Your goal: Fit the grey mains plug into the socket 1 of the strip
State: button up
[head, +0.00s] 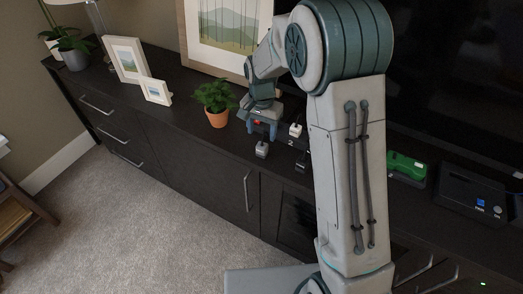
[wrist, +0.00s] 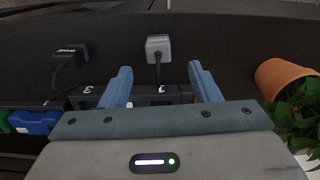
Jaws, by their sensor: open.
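The grey mains plug (head: 262,150) lies on the cabinet top near its front edge. In the wrist view the grey plug (wrist: 158,44) sits just beyond my fingertips, its cable running back between them. My gripper (head: 262,132) is low over the strip; in the wrist view its two blue fingers (wrist: 160,70) are spread, with nothing held. The dark strip (wrist: 150,93) runs behind the fingers, with a label 3 visible. Labels 2 and 3 show on the strip (head: 291,142) in the head view. Socket 1 is hidden by my gripper.
A black plug (head: 302,166) lies to the right of the grey plug, and a whitish plug (head: 296,129) stands at the strip by label 2. A potted plant (head: 216,100) is close on the left. A green device (head: 406,167) and black box (head: 470,192) are farther right.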

aim_at(262, 145)
jog(key=shift+s+f, duration=0.1)
jog(key=shift+f, duration=3.4)
jog(key=c, duration=1.1)
